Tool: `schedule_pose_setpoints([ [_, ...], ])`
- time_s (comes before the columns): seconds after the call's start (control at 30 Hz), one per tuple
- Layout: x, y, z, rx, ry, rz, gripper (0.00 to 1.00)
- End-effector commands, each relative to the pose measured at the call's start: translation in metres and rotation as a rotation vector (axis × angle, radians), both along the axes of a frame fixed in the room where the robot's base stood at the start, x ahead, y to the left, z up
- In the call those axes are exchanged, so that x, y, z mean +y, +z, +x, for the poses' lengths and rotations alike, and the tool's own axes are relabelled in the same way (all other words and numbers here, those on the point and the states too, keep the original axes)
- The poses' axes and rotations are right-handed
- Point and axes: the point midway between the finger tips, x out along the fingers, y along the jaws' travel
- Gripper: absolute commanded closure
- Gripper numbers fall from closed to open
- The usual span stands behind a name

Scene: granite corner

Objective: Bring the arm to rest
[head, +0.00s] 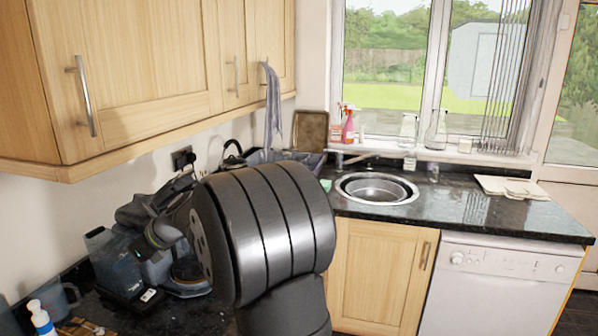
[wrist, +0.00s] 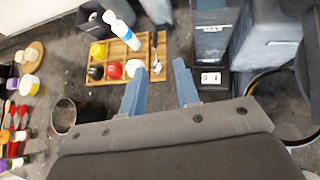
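My gripper (wrist: 159,72) shows in the wrist view with its two blue fingers apart and nothing between them. It is above the dark counter, near the front edge of a wooden compartment tray (wrist: 112,75); I cannot tell the exact height. In the head view my large dark arm fills the middle, bent over the counter's left side. Grey parts left of it overlap the appliances, so the fingers cannot be made out there.
The tray holds a yellow, a red and a white round thing. A dark cup (wrist: 64,117) and several jars lie left; blue-grey containers (wrist: 213,35) stand right. Wall cupboards (head: 140,60) overhang; a sink (head: 376,188) lies beyond.

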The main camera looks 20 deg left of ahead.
Motion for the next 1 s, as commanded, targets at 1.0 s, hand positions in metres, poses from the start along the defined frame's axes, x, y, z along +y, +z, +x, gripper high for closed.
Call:
schedule_pose_setpoints([
  [1.0,-0.126,0.011,-0.162,-0.018,0.486,-0.028,0.71],
])
